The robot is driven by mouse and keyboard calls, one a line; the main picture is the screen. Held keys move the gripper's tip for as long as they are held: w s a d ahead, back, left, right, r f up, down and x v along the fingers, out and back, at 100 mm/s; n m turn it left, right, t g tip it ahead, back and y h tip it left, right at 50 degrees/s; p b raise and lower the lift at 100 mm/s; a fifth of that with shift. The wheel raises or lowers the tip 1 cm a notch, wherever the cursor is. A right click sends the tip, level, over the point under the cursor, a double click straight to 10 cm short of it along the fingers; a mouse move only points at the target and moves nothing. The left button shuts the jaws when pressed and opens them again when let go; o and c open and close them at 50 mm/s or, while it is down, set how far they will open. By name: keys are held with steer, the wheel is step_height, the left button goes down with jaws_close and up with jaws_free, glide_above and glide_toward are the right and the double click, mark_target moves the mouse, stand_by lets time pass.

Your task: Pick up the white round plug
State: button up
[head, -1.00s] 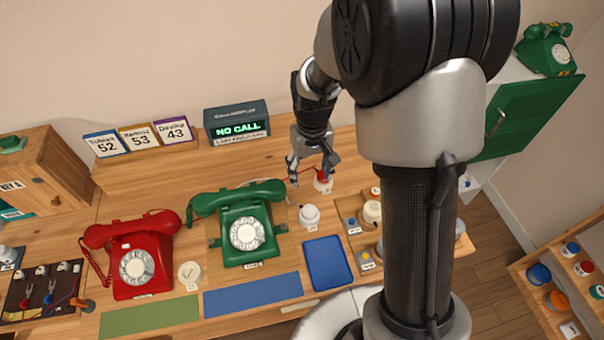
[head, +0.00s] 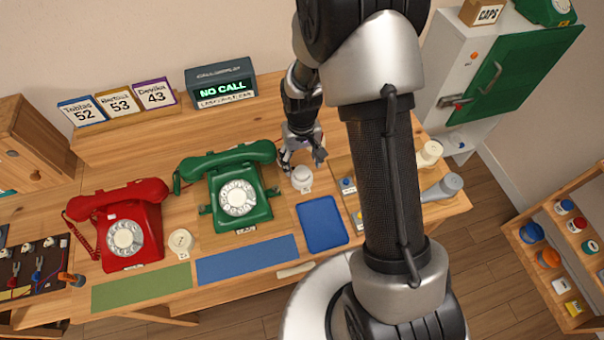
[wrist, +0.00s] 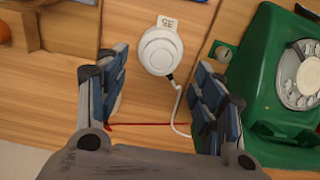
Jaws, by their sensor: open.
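The white round plug (wrist: 160,50) has a tag reading 35 and a white cord curling from its lower side. In the wrist view it sits at the upper middle, between and slightly beyond my open fingers, and I see no contact. My gripper (head: 303,162) is open and empty, just behind the plug. How high the fingers are above the desk is hard to tell.
The green phone (wrist: 270,85) is close beside my right finger in the wrist view. A red cord (wrist: 140,125) runs between the fingers. A blue tray (head: 321,224) lies in front of the plug. Another round white piece (head: 181,243) is near the red phone (head: 124,225).

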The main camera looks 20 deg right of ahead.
mark_target(302, 171)
step_height(302, 171, down, 4)
steer(key=shift+s+f+b, duration=0.1)
steer(key=shift+s+b, duration=0.05)
steer(key=shift+b, duration=0.55)
steer(key=c, duration=1)
steer(key=shift+r, duration=0.2)
